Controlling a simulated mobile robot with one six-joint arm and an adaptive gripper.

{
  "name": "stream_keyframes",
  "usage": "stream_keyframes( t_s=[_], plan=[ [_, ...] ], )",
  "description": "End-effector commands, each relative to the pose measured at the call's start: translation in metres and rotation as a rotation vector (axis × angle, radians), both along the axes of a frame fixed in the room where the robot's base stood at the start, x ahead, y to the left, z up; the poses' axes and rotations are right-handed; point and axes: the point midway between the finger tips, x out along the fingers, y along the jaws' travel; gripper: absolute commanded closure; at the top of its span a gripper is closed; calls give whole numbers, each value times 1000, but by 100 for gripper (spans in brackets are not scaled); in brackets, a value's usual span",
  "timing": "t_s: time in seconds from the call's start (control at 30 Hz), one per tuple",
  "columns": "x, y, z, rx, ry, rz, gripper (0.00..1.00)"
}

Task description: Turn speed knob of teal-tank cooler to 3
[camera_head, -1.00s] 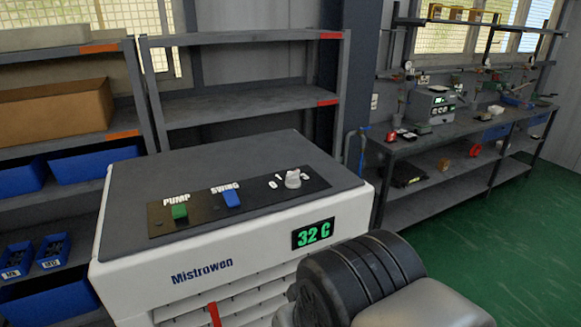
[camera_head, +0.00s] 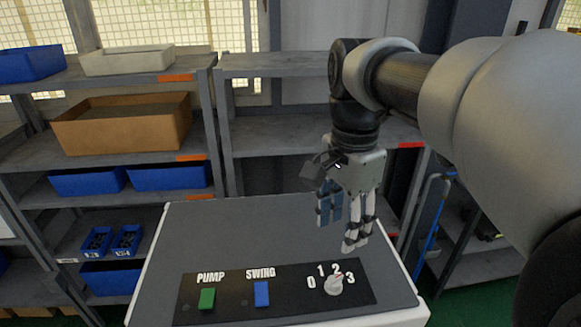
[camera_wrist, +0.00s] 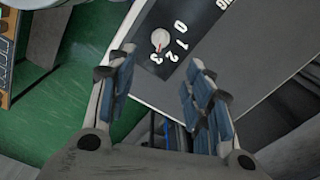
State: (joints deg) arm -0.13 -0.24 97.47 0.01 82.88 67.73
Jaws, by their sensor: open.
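The white cooler with a grey top (camera_head: 230,235) stands in front of me; its tank is not in view, so I cannot tell its colour. On its black control panel (camera_head: 300,308) is a pale round speed knob (camera_head: 334,285) with marks 0 to 3. A small red mark on the knob seems to lie near 2, but its exact setting is unclear. My gripper (camera_head: 341,228) is open and empty, pointing down above the cooler top, behind and above the knob. In the wrist view the knob (camera_wrist: 160,40) lies beyond the spread fingertips (camera_wrist: 160,72), apart from them.
A green PUMP switch (camera_head: 207,298) and a blue SWING switch (camera_head: 262,293) sit left of the knob. Shelves with blue bins (camera_head: 90,181) and a brown box (camera_head: 122,125) stand behind. The space above the cooler's left top is clear.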

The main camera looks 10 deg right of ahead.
Motion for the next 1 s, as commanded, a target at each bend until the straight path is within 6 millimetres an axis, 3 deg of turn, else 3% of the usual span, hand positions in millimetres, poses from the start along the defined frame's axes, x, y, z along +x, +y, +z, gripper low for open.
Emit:
stream_keyframes(
  t_s=[0.1,0.5,0.73,1.0],
  plan=[
    [-1,0,-29,0,4,1,53],
    [-1,0,-114,0,3,2,53],
    [0,0,-140,0,0,2,53],
    [0,0,-145,0,-2,2,53]
  ],
)
